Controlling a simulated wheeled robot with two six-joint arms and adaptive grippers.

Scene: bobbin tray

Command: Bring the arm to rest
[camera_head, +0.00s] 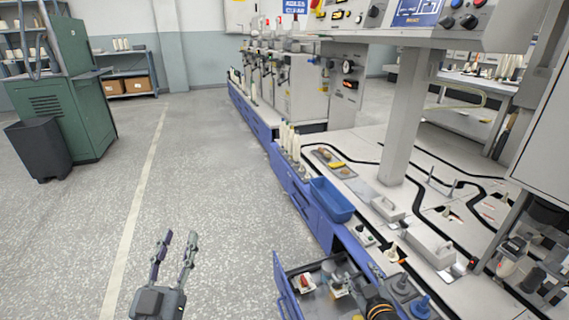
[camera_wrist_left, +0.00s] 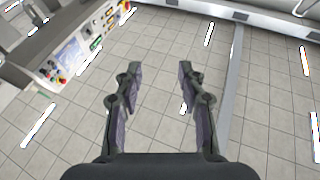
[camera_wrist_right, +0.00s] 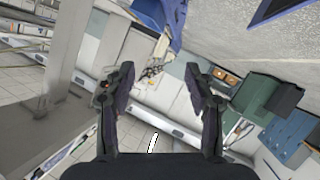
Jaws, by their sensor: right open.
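My left gripper (camera_head: 180,238) stands at the lower left of the head view, over the bare floor. Its two fingers point up and apart, with nothing between them. The left wrist view shows the same open, empty fingers (camera_wrist_left: 159,72) against the tiled ceiling with lights. In the right wrist view my right gripper (camera_wrist_right: 159,78) has its fingers wide apart and holds nothing. A tilted view of the room lies behind it. I cannot make out the right fingers clearly in the head view.
An open blue drawer (camera_head: 283,286) with small items is at the bottom centre. A blue bin (camera_head: 331,199) and pale bobbins (camera_head: 290,142) stand along the bench edge. A green machine (camera_head: 62,95) and dark waste bin (camera_head: 40,148) are at left. The floor between is clear.

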